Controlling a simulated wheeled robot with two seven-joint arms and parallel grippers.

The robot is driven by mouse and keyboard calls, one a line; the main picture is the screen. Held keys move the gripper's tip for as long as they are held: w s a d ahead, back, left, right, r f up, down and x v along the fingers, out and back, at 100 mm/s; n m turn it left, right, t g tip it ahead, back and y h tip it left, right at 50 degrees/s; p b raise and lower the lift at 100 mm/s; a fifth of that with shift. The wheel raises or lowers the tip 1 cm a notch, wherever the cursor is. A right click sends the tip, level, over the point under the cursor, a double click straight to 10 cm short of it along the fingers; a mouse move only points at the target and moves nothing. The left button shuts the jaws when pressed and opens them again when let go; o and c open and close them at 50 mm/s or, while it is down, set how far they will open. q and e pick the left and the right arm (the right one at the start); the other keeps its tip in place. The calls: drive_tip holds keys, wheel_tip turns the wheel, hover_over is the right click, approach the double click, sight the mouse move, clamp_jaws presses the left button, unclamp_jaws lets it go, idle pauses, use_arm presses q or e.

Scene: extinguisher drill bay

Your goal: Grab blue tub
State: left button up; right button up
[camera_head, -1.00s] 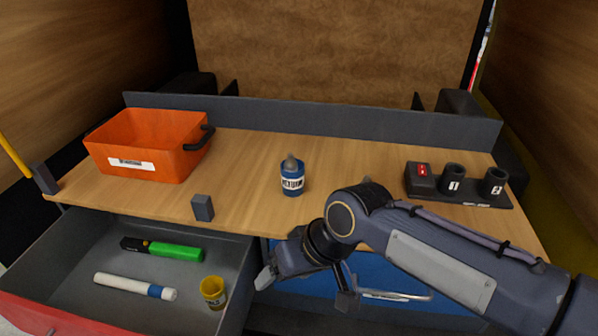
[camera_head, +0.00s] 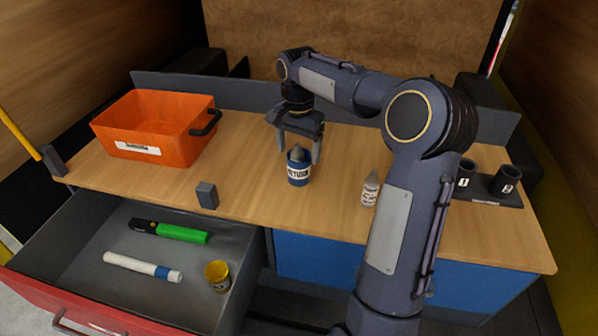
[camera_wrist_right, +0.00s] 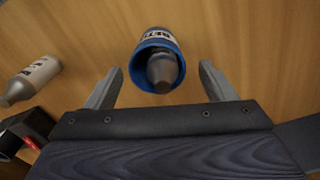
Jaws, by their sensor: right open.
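The blue tub (camera_head: 298,174) stands upright on the wooden bench, with a white label and a grey object sticking out of its top. It also shows in the right wrist view (camera_wrist_right: 146,41), just beyond and between the fingertips. My right gripper (camera_head: 299,156) is open and points down above the tub, one finger on each side of it in the head view. In the right wrist view my right gripper (camera_wrist_right: 160,74) has bare wood between each finger and the tub, with no visible contact. My left gripper does not show.
An orange bin (camera_head: 150,133) stands at the left. A whitish bottle (camera_head: 370,189) stands right of the tub, near my right arm. A small grey block (camera_head: 207,195) is at the front edge. The open drawer (camera_head: 85,262) holds a green-and-black item, a white tube and a yellow cup.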

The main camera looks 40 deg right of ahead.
sight(299, 162)
wheel_tip(299, 162, down, 4)
drive_tip(key=shift+s+f, duration=0.15)
drive_tip(key=shift+f, duration=0.1)
drive_tip(key=shift+r, duration=0.1)
drive_tip(key=c, duration=1.1)
drive_tip(key=shift+c, duration=0.2)
